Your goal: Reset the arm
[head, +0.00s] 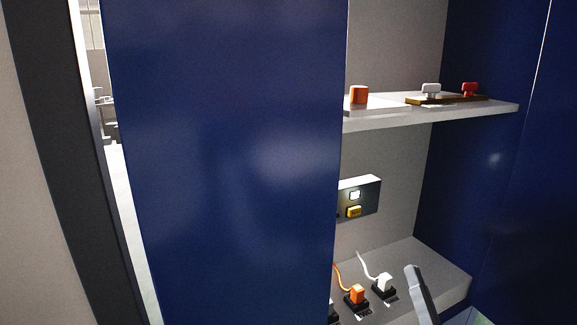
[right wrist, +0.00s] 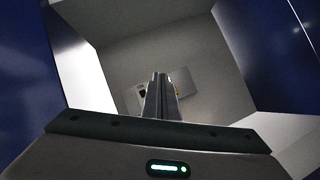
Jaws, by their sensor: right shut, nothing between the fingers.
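My right gripper (head: 412,270) reaches up from the bottom right of the head view, in front of the lower shelf. In the right wrist view its two grey fingers (right wrist: 161,78) are together with nothing between them. Beyond them a grey box shows on the back wall, partly hidden by the fingers. My left gripper is in neither view.
A large blue panel (head: 225,150) hides the rack's left part. The upper shelf (head: 400,117) bears an orange object (head: 359,95) and a board with white (head: 431,90) and red (head: 469,89) pieces. Orange (head: 357,294) and white (head: 384,281) plugs stand on the lower shelf. A control box (head: 366,193) is behind.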

